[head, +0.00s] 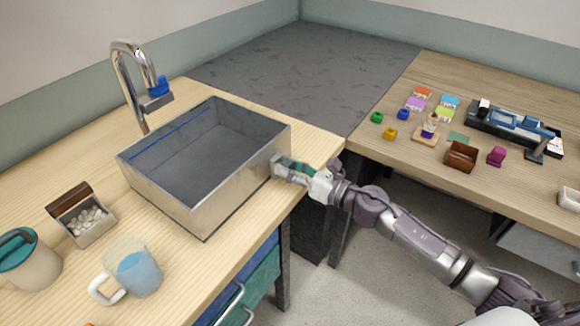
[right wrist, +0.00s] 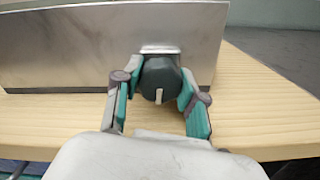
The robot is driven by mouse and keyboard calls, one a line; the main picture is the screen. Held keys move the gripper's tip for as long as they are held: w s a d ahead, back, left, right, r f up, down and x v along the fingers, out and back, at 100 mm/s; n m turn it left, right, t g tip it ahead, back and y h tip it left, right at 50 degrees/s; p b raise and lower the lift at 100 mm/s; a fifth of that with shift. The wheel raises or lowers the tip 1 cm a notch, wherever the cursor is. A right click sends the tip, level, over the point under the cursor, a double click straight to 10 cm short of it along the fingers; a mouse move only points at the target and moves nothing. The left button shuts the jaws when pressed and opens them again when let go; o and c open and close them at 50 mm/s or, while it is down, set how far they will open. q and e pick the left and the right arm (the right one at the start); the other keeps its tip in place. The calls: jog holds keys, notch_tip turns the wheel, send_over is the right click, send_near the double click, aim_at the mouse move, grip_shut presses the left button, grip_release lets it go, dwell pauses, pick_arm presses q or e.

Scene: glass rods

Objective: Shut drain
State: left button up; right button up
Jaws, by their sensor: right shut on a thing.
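The metal sink basin (head: 185,195) stands on the wooden counter, with a faucet (head: 140,85) behind it. On the basin's right outer wall is the drain fitting. The right wrist view shows it as a dark round knob (right wrist: 158,78) with a small pale lever or mark, under a metal bracket. My right gripper (head: 280,169) is at this wall; in the right wrist view its two teal-padded fingers (right wrist: 158,97) sit on either side of the knob and are shut on it. My left gripper is not in view.
A small box of white pebbles (head: 92,232), a glass mug (head: 130,275) with blue liquid and a lidded cup (head: 28,262) stand on the counter's left. A second table (head: 395,155) at right holds several small coloured items. An open gap lies between the tables.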

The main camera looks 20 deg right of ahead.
jog(key=m+p, duration=0.1)
jog(key=m, duration=0.3)
jog(key=shift+r+p, duration=0.1)
jog(key=shift+p, duration=0.25)
jog(key=m+p, duration=0.2)
jog(key=m, duration=0.3)
jog(key=m+p, duration=0.2)
jog(key=m, duration=0.2)
jog(key=shift+m+p, duration=0.65)
jog(key=shift+m, duration=1.15)
jog(key=o, duration=1.2)
jog(key=shift+c, duration=0.2)
jog(key=shift+s+f, duration=0.1)
jog(key=shift+f, duration=0.15)
